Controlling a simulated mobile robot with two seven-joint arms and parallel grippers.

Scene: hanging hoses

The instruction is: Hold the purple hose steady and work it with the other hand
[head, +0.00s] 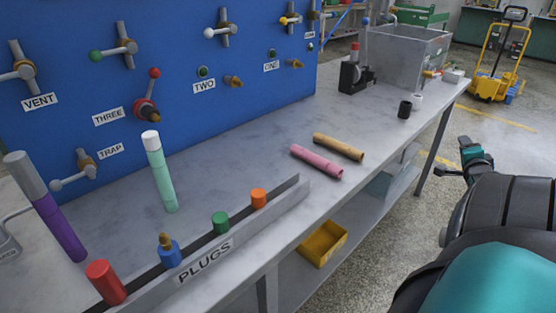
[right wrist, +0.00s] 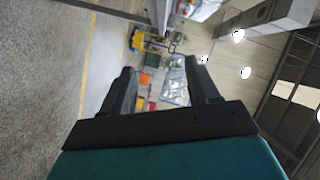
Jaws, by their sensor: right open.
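The purple hose (head: 60,228) is at the left of the head view. It has a thick grey upper end (head: 24,176) and leans to the left, its lower purple end in front of the bench top. Whether it hangs or stands I cannot tell. My right gripper (right wrist: 159,66) is open and empty in the right wrist view, its two black fingers spread apart. In the head view my right arm is at the right, beyond the bench edge and far from the purple hose. My left gripper is not in view.
A mint hose (head: 161,178) is right of the purple one. A PLUGS rack (head: 204,262) holds several coloured plugs along the front. Pink (head: 317,162) and tan (head: 338,147) tubes lie on the bench (head: 250,160). Valves cover the blue panel (head: 180,90). A grey bin (head: 404,58) stands at the back.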

